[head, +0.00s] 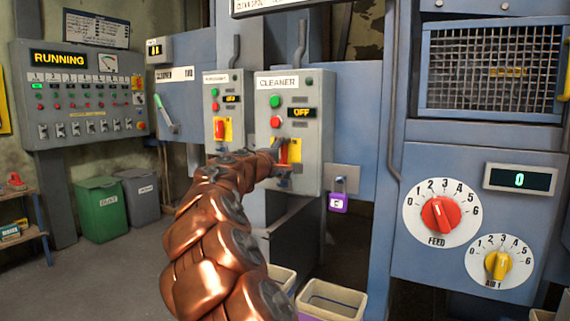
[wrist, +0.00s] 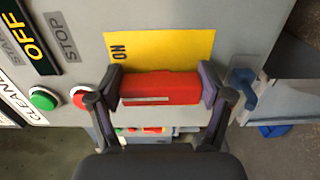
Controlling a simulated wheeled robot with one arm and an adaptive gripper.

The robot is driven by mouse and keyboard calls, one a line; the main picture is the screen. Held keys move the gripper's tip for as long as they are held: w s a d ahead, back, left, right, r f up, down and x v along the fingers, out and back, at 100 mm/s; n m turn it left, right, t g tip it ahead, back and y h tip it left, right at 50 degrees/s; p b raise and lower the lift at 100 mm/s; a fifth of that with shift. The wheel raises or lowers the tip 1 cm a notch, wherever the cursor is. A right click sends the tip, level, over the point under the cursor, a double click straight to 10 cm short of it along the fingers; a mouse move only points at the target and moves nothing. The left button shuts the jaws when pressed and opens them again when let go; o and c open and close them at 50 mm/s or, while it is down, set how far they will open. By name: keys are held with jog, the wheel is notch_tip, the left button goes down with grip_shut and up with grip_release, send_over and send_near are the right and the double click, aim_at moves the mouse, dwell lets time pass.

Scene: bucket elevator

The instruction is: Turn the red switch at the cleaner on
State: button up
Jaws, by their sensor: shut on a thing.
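The grey cleaner box (head: 265,150) hangs on the blue machine in the middle of the head view, and its display (head: 302,113) reads OFF. Its red switch (wrist: 160,88) sits on a yellow plate (wrist: 165,45) marked ON near one corner. In the head view the red switch (head: 283,153) is partly hidden by my gripper and looks roughly upright. My gripper (wrist: 161,84) has one finger at each end of the red handle and is shut on it. In the head view my gripper (head: 281,166) reaches the lower part of the box.
A similar box (head: 224,105) with its own red switch stands close to the left. A purple padlock (head: 338,202) hangs at lower right. A red feed dial (head: 439,213) is on the right panel. Open bins (head: 333,299) stand below. The wall panel (head: 60,60) reads RUNNING.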

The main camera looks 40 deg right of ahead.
dwell(0.6)
jog(key=o, duration=1.1)
jog(key=shift+a, duration=0.1)
jog(key=v, duration=1.2)
